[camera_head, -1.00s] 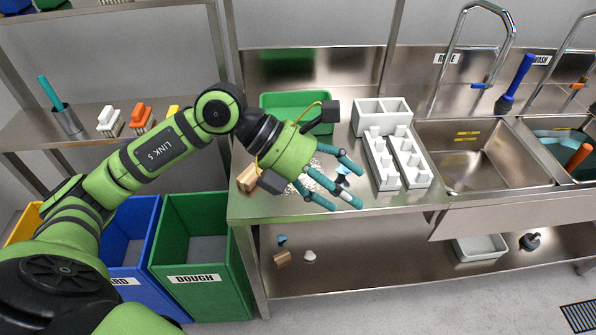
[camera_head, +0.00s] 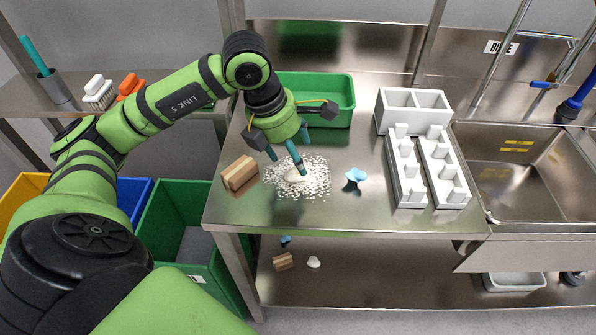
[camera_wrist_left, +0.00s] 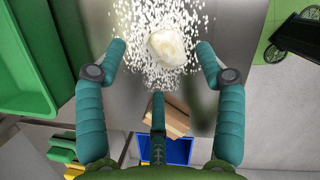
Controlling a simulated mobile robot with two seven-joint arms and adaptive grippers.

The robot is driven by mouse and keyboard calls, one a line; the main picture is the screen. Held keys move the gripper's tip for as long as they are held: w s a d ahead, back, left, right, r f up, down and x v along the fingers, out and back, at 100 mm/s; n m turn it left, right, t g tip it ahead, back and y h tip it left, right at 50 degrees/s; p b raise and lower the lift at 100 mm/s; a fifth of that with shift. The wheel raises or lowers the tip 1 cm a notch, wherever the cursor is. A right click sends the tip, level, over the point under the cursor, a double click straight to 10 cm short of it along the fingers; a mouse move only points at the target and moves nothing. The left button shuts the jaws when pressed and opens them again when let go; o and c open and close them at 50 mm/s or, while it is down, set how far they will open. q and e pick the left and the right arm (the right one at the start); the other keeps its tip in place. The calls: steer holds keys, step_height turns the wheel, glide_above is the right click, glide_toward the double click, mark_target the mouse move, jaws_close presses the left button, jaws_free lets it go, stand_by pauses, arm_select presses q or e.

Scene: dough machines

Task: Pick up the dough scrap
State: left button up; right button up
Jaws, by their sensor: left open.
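A pale, rounded dough scrap (camera_head: 291,177) lies on the steel table (camera_head: 372,222) in a patch of white crumbs (camera_head: 318,184). My left gripper (camera_head: 287,160) points down over it, and a teal finger partly covers it in the head view. In the left wrist view the dough scrap (camera_wrist_left: 172,46) shows ahead, between the spread fingertips (camera_wrist_left: 162,50). The fingers are open, with visible gaps on both sides of the scrap. My right gripper is not in view.
A wooden block (camera_head: 240,174) stands left of the crumbs, and a crumpled blue piece (camera_head: 356,176) lies right. A green tray (camera_head: 335,101) is behind. White racks (camera_head: 408,172) stand right, before the sink (camera_head: 510,170). A small white lump (camera_head: 314,262) lies on the lower shelf.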

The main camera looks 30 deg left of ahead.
mark_target(295, 170)
arm_select(q)
steer(key=f+p, duration=0.1)
steer(key=f, duration=0.3)
steer(key=shift+d, duration=0.2)
steer(key=shift+w+f, duration=0.1)
steer(key=shift+f, duration=0.15)
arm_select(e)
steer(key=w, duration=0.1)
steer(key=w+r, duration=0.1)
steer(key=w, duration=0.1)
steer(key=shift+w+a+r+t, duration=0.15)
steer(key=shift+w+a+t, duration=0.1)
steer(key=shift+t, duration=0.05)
arm_select(q)
steer(key=c, duration=1.1)
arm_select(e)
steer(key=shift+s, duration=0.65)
